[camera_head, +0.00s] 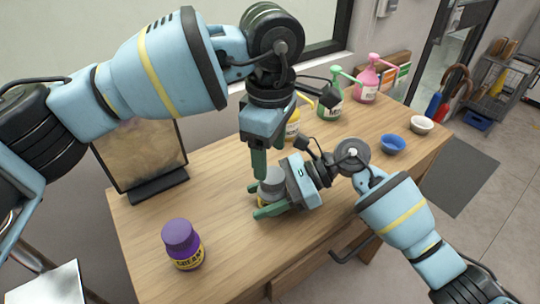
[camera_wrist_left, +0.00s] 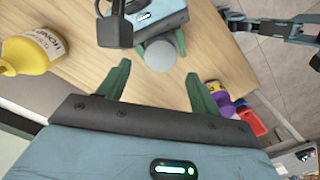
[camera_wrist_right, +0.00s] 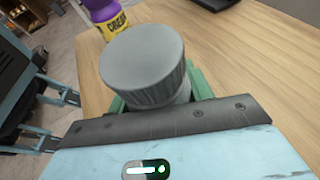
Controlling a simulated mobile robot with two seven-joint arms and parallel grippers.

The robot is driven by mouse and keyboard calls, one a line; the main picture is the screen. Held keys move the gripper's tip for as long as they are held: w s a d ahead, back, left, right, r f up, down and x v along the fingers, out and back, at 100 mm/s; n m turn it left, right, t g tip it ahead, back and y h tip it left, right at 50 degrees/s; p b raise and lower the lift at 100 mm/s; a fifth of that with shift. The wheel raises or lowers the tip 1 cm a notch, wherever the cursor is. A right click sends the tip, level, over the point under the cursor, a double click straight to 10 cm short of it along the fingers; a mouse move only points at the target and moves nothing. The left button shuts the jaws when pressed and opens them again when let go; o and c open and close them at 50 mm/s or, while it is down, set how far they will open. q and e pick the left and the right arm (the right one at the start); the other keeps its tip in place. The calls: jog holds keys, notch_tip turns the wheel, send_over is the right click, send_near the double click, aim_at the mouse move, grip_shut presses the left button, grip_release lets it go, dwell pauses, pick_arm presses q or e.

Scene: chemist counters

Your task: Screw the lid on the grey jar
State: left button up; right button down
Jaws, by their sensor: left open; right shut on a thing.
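The lid also shows in the head view (camera_head: 272,180) and from above in the left wrist view (camera_wrist_left: 160,54). My left gripper (camera_head: 265,172) points down over the lid, open. In the left wrist view its two fingers are spread, with the lid beyond and between their tips.
A purple cream jar (camera_head: 183,247) stands at the front left of the counter (camera_head: 225,240). Yellow (camera_head: 292,127), green (camera_head: 329,107) and pink (camera_head: 367,85) bottles stand at the back. Blue (camera_head: 392,146) and white (camera_head: 421,126) bowls are on the right. A framed panel (camera_head: 140,155) stands at the back left.

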aim_at(272, 174)
pick_arm(q)
jog(key=c, duration=0.3)
jog(key=n, duration=0.3)
jog(key=r+n, duration=0.1)
jog(key=n, duration=0.2)
jog(key=shift+s+d, duration=0.1)
jog(key=shift+d, duration=0.05)
jog(key=n, duration=0.4)
jog(key=shift+d+r+n, duration=0.1)
jog(key=shift+r+n, duration=0.2)
jog(key=shift+r, duration=0.1)
jog(key=n, duration=0.4)
jog(key=shift+r+n, duration=0.3)
jog(key=shift+r, duration=0.1)
jog(key=n, duration=0.2)
jog(key=r+n, duration=0.1)
jog(key=n, duration=0.2)
jog(key=shift+n, duration=0.3)
jog(key=shift+f, duration=0.15)
jog(key=shift+f, duration=3.85)
